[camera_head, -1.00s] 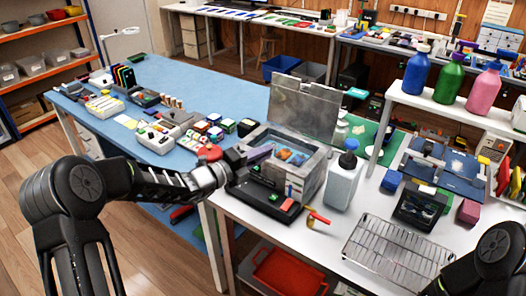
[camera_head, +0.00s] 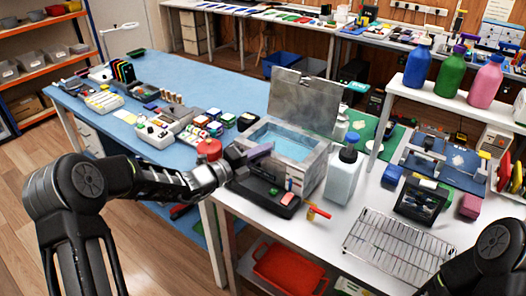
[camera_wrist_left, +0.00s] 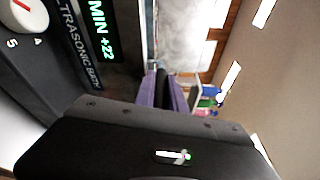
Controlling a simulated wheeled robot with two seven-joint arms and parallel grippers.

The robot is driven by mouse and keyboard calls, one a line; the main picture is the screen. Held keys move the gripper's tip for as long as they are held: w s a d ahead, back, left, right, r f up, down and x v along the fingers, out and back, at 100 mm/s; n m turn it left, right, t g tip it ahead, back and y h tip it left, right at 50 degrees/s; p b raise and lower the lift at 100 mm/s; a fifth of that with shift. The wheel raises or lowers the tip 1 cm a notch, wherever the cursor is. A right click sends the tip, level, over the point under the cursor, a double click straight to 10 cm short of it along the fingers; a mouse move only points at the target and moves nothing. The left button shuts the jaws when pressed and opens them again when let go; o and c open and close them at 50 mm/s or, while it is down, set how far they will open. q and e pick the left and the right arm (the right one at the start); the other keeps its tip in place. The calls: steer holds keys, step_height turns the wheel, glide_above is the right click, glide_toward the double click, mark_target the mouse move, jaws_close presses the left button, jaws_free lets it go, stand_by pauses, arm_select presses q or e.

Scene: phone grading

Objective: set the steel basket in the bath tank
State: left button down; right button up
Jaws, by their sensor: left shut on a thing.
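The bath tank (camera_head: 311,173) is a steel box with its lid (camera_head: 305,98) raised and pale blue liquid (camera_head: 283,139) inside. My left gripper (camera_head: 262,150) is at the tank's near left edge, its purple fingertips pointing toward the liquid. The purple fingertips (camera_wrist_left: 165,92) also show in the left wrist view, close together around a narrow dark thing; most of it is hidden. I cannot make out the steel basket in or above the liquid. My right gripper is out of view.
A white bottle (camera_head: 343,174) stands right of the bath. A red-headed tool (camera_head: 317,212) and a wire rack (camera_head: 398,247) lie on the white table. A red round object (camera_head: 209,149) is close behind my left wrist. The bath's dial (camera_wrist_left: 22,14) is near the gripper.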

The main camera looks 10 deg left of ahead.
arm_select(q)
steer(key=shift+s+f, duration=0.25)
steer(key=shift+f, duration=0.65)
steer(key=c, duration=1.5)
jaws_free()
steer(key=shift+c, duration=0.2)
steer(key=shift+o, duration=1.1)
steer(key=shift+s+a+f, duration=0.1)
steer(key=shift+s+a, duration=0.1)
steer(key=shift+a, duration=0.1)
steer(key=s+a+r, duration=0.2)
steer(key=s+a, duration=0.2)
steer(key=s, duration=0.1)
steer(key=shift+s+b, duration=0.25)
steer(key=shift+b, duration=0.15)
steer(key=shift+r, duration=0.1)
steer(key=shift+a, duration=0.1)
